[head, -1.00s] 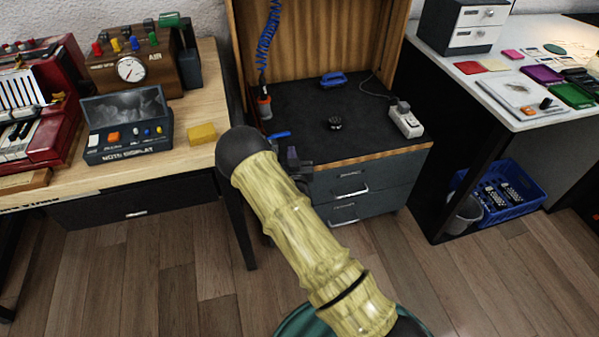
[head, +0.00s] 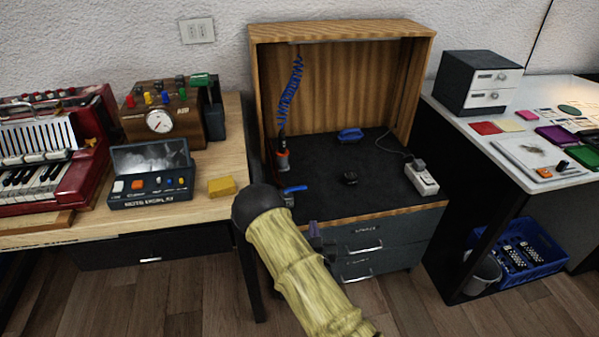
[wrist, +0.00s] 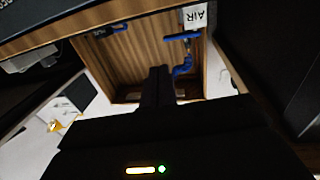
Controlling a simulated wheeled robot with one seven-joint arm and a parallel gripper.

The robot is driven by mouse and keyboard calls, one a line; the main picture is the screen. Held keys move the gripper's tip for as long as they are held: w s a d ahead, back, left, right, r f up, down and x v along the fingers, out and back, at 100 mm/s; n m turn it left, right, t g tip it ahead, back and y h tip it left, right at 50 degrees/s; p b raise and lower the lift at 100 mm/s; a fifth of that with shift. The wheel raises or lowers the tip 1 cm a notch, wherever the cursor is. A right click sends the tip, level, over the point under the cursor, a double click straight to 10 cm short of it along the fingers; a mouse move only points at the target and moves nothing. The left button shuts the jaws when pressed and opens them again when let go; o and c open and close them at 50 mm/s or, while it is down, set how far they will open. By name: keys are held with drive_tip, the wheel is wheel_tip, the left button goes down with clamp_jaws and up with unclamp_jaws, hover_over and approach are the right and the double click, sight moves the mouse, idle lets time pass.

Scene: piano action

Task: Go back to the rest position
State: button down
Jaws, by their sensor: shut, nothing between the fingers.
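My gripper shows in the wrist view (wrist: 158,86), its two dark fingers together with nothing between them. In the head view my yellow arm reaches up from the bottom edge, and the gripper end is mostly hidden behind its dark elbow and yellow links. A small part of it shows near the front edge of the wooden-walled booth (head: 262,82). The wrist view shows the booth's wood interior, a blue fitting (wrist: 183,66) and a white AIR label (wrist: 194,16) beyond the fingers.
On the left bench stand a red accordion (head: 55,165), a note display box (head: 150,180), a gauge box (head: 160,118) and a yellow block (head: 222,186). The right table holds a drawer unit (head: 478,82) and coloured pieces. A blue crate (head: 530,255) sits below. Floor shows in front.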

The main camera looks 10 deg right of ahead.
drive_tip(key=shift+r, duration=0.1)
drive_tip(key=s+d+r+n+g+y, duration=0.1)
drive_tip(key=s+d+r+g, duration=0.1)
drive_tip(key=s+r+g, duration=0.8)
drive_tip(key=s+d+r+g, duration=0.2)
drive_tip(key=s+r+g, duration=0.35)
drive_tip(key=s, duration=0.75)
drive_tip(key=w+p+v, duration=0.3)
drive_tip(key=p+v, duration=1.3)
drive_tip(key=w+r+p+v, duration=0.1)
drive_tip(key=w+p+v, duration=0.3)
drive_tip(key=p+v, duration=1.1)
drive_tip(key=shift+r+p, duration=0.65)
drive_tip(key=shift+p, duration=0.35)
